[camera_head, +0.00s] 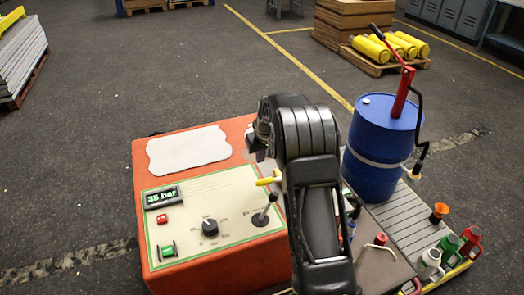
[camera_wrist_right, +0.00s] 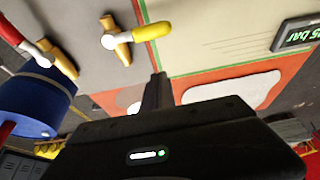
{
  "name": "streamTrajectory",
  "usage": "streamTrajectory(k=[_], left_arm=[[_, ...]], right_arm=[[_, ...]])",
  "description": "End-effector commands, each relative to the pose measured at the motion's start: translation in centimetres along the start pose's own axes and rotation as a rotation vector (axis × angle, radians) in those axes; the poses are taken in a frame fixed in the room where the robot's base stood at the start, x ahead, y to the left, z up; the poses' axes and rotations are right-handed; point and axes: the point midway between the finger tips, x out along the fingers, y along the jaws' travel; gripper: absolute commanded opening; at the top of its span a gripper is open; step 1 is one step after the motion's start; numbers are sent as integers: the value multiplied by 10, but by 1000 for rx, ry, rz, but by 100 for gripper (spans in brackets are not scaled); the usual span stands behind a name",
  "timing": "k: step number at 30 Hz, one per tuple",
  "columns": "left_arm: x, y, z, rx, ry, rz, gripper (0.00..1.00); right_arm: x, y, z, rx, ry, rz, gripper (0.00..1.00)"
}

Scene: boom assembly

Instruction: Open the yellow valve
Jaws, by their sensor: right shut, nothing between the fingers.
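The yellow valve handle (camera_head: 268,181) shows at the right edge of the orange machine's panel, partly hidden behind my right arm. In the right wrist view the yellow handle (camera_wrist_right: 150,32) sits on a brass body (camera_wrist_right: 123,46) and points sideways to the panel. My right gripper (camera_wrist_right: 158,82) is shut and empty, its tips a little below the handle in that picture; I see a gap between them. In the head view the right gripper (camera_head: 259,146) is largely hidden by its own wrist, above the machine's right edge. My left gripper is out of view.
The orange machine (camera_head: 225,270) bears a "35 bar" display (camera_head: 163,197), a black knob (camera_head: 210,227) and a black lever (camera_head: 266,210). A blue drum (camera_head: 375,160) stands to the right. A red-handled valve (camera_wrist_right: 22,38) is beside the yellow one. Colored jugs (camera_head: 446,248) stand at right.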

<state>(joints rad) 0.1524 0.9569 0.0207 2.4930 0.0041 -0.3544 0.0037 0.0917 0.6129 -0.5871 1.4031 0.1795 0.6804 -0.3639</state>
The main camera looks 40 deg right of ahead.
Motion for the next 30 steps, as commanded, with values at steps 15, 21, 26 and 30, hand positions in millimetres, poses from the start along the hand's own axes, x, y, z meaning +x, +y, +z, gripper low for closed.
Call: streamTrajectory(k=[15,21,26,30], left_arm=[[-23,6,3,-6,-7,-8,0],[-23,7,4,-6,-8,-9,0],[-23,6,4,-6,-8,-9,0],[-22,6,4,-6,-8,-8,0]], right_arm=[[42,0,33,1,0,-1,0],[43,0,39,0,1,0,0],[43,0,39,0,1,0,0],[43,0,39,-2,1,0,0]])
